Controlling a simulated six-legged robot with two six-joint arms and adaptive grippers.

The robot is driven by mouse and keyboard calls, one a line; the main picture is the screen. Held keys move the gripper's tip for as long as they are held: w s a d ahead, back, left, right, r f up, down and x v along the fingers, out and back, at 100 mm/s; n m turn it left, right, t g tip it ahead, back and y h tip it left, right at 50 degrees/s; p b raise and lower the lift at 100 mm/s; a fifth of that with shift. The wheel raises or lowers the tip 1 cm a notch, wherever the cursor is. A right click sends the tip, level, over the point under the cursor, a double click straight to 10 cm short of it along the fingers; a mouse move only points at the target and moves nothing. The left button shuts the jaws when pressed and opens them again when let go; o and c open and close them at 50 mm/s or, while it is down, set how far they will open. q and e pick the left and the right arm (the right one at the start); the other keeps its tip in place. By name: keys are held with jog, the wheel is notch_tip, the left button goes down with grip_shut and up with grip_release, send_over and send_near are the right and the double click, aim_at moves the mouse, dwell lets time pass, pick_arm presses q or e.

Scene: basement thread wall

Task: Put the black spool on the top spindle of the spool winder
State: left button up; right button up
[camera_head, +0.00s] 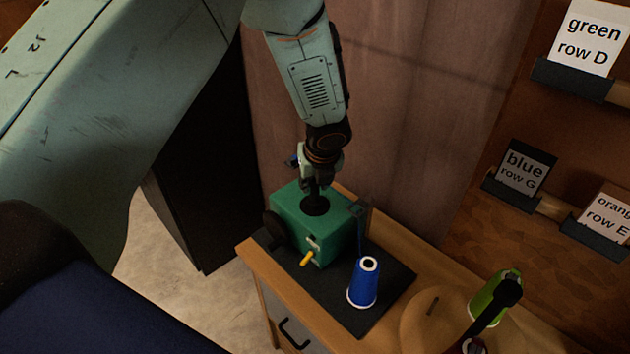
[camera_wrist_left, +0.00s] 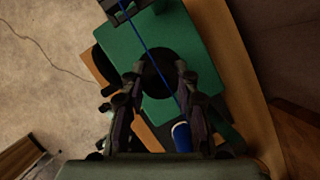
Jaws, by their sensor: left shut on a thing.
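The spool winder is a green box (camera_head: 297,229) on a dark mat, with a black wheel on its left side and a yellow-handled crank (camera_head: 307,258) in front. My left gripper (camera_head: 316,190) points down over its top and is shut on the black spool (camera_head: 316,206), which is at the top of the box. In the left wrist view the fingers (camera_wrist_left: 158,98) flank the dark round spool (camera_wrist_left: 158,70), seen against the green top (camera_wrist_left: 190,40). The top spindle is hidden, and I cannot tell whether the spool is seated on it. My right gripper is not in view.
A blue spool (camera_head: 363,285) stands on the mat (camera_head: 398,287), its thread rising to a dark guide (camera_head: 359,209) beside the winder. A round wooden disc (camera_head: 425,318), a green spool (camera_head: 487,300) and a black arm-like part stand at right. Labelled racks hang on the wall.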

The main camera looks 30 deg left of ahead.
pick_arm(q)
jog(key=shift+d+f, duration=0.1)
jog(key=shift+f, duration=0.05)
jog(key=shift+w+f+b, duration=0.15)
jog(key=shift+f+b, duration=0.15)
jog(key=o, duration=0.8)
jog(key=shift+r, duration=0.15)
jog(key=shift+c, duration=0.2)
jog(key=shift+o, duration=0.3)
jog(key=v, duration=1.1)
jog(key=shift+r, duration=0.4)
